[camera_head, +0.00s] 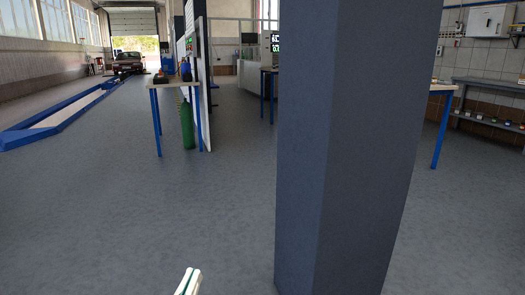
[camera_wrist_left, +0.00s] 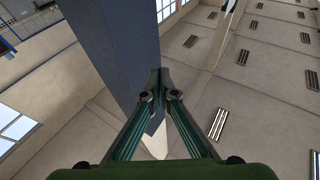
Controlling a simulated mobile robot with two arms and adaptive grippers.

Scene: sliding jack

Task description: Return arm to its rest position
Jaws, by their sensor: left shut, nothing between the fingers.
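My left gripper (camera_head: 188,281) shows at the bottom edge of the head view, only its fingertips visible, over the grey floor. In the left wrist view the same gripper (camera_wrist_left: 163,78) has its green fingers closed together at the tips with nothing between them. Behind the tips there are a blue-grey pillar and the ceiling. My right gripper is not in either view. No sliding jack can be made out.
A thick blue-grey pillar (camera_head: 340,150) stands close in front, right of centre. A blue-legged workbench (camera_head: 174,82) with a green cylinder (camera_head: 187,125) is further back. A blue-framed floor lift (camera_head: 62,115) lies at left. The floor (camera_head: 120,205) at left front is clear.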

